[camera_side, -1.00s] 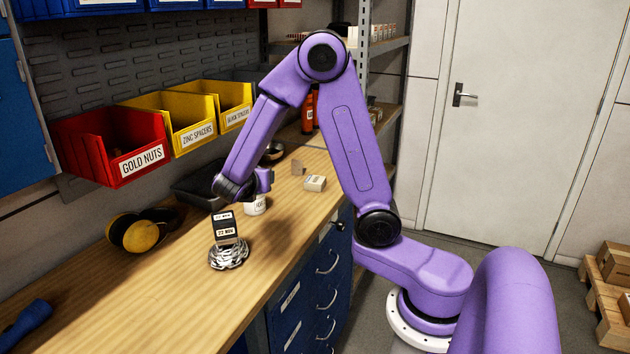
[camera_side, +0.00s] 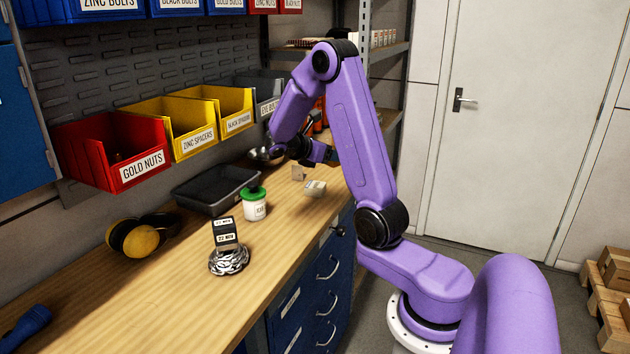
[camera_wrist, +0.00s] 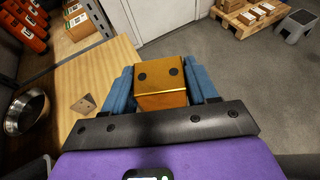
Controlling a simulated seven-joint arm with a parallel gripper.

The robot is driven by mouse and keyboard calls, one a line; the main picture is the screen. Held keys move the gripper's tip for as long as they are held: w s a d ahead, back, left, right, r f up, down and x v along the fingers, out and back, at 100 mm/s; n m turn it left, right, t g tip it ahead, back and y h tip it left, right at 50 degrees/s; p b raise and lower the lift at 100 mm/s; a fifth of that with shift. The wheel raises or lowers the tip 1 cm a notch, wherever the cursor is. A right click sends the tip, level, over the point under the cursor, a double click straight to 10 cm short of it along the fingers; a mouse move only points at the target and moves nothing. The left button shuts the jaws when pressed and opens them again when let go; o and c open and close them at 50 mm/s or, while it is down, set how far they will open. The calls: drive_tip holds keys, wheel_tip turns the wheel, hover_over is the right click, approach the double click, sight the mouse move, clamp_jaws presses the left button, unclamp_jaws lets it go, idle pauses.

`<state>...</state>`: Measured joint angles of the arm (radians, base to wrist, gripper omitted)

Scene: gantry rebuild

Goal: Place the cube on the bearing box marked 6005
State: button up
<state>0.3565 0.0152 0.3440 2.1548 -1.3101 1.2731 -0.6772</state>
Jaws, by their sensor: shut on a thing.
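My gripper (camera_wrist: 160,88) is shut on a golden-brown cube (camera_wrist: 160,80) with dark dots, held between its two blue fingers in the wrist view. In the side view my gripper (camera_side: 326,153) is above the far right part of the workbench, and I cannot make out the cube there. A small pale box (camera_side: 315,188) lies on the bench below my gripper, near the front edge. I cannot read the number 6005 on any box, so I cannot tell which is the bearing box.
A small brown wedge (camera_side: 298,173) and a metal bowl (camera_wrist: 27,112) are close by. Bins (camera_side: 120,150) hang behind. The bench's front left is mostly clear.

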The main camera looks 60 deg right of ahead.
drive_tip(key=w+d+f, duration=0.4)
drive_tip(key=w+d, duration=0.1)
drive_tip(key=w, duration=0.1)
hover_over(315, 185)
drive_tip(key=f, duration=0.2)
drive_tip(key=a+f, duration=0.1)
drive_tip(key=f, duration=0.1)
drive_tip(key=shift+s, duration=0.35)
drive_tip(key=shift+w+d+f, duration=0.35)
drive_tip(key=shift+d+f, duration=0.05)
drive_tip(key=shift+f, duration=1.75)
drive_tip(key=shift+f, duration=0.1)
drive_tip(key=o, duration=1.2)
